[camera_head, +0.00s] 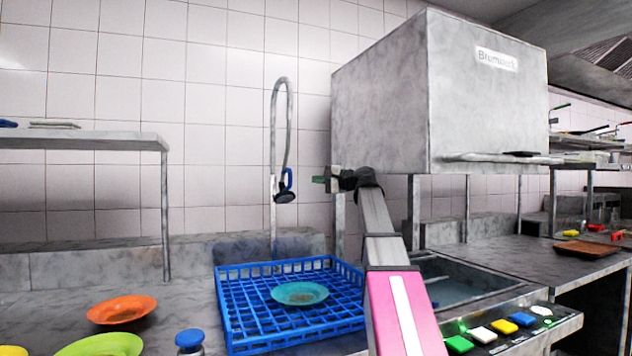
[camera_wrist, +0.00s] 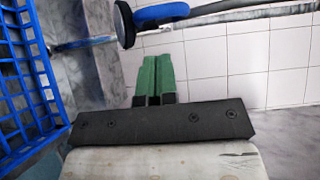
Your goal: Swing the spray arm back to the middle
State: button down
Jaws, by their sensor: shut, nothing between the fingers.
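The spray arm (camera_head: 290,110) is a grey hose that rises from the back of the counter and arches over. Its dark spray head with a blue handle (camera_head: 288,184) hangs above the blue rack. In the wrist view the dark head (camera_wrist: 124,24) and blue handle (camera_wrist: 160,14) show just beyond my fingers. My gripper (camera_head: 320,180) is to the right of the spray head, apart from it in the head view. Its green fingers (camera_wrist: 153,80) are shut together with nothing between them.
A blue dish rack (camera_head: 236,320) with a teal plate (camera_head: 299,293) stands below the spray head. A large grey hood-type machine (camera_head: 385,105) is to the right above a sink (camera_head: 455,285). Orange (camera_head: 121,309) and green (camera_head: 100,346) plates lie at left. A shelf (camera_head: 80,140) is at upper left.

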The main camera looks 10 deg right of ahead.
jog(key=x, duration=0.7)
jog(key=shift+w+a, duration=0.25)
jog(key=shift+a, duration=0.05)
jog(key=shift+s+a, duration=0.35)
jog(key=shift+a, duration=0.5)
